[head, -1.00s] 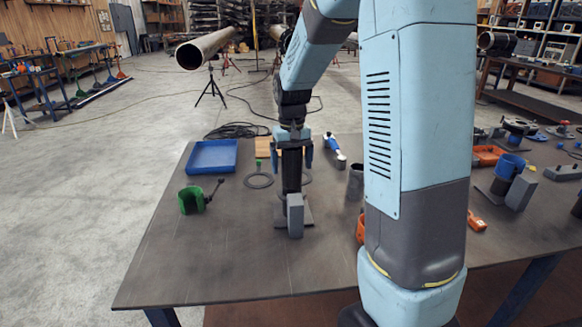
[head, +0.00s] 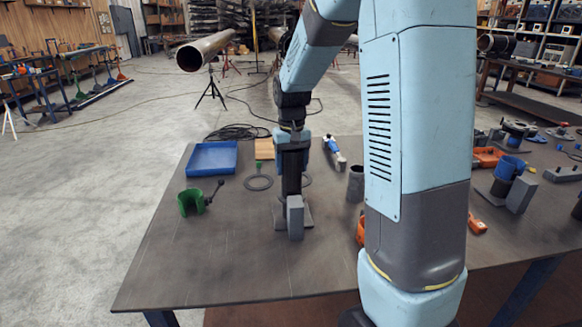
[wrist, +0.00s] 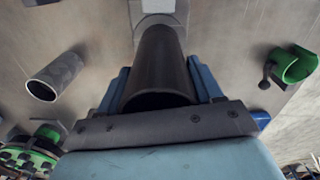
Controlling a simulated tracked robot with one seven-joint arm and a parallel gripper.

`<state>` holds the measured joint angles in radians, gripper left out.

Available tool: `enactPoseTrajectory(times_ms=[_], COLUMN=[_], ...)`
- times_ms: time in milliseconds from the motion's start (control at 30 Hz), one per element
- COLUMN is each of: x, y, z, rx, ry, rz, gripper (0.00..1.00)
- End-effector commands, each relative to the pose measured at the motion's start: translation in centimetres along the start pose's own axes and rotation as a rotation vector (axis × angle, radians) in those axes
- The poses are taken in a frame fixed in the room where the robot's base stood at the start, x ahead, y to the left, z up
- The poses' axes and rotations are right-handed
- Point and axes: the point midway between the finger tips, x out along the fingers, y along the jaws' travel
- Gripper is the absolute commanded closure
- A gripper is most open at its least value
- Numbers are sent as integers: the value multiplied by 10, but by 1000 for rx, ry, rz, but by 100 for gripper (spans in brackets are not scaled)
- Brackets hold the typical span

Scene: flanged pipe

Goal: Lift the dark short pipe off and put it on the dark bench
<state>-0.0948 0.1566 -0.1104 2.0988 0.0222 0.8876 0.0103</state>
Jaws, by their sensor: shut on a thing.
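The dark short pipe (head: 291,182) stands upright at a grey stand (head: 295,217) with a flat base plate and a block in front. My gripper (head: 291,148) is at the pipe's upper end, pointing down. In the wrist view the dark pipe (wrist: 161,70) lies between the two blue fingers of my gripper (wrist: 160,88), which are shut on it. Its far end meets the grey stand (wrist: 158,15). I cannot tell whether it is clear of the stand. The dark bench (head: 220,265) has a wide bare area at front left.
A blue tray (head: 212,158) and a green cup-shaped part (head: 191,202) lie to the left. A grey tube (head: 355,183) stands to the right, near an orange part (head: 361,229). A ring (head: 258,183) lies behind. My arm hides part of the bench.

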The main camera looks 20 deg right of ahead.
Motion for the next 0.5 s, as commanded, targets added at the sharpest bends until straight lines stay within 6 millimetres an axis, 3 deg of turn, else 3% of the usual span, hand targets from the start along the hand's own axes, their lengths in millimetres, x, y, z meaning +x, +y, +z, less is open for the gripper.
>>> enactPoseTrajectory(times_ms=[267,500], x=[-29,-71], y=[0,13], z=[-1,30], rx=[0,1], ry=[6,7], rz=[-1,0], gripper=[81,81])
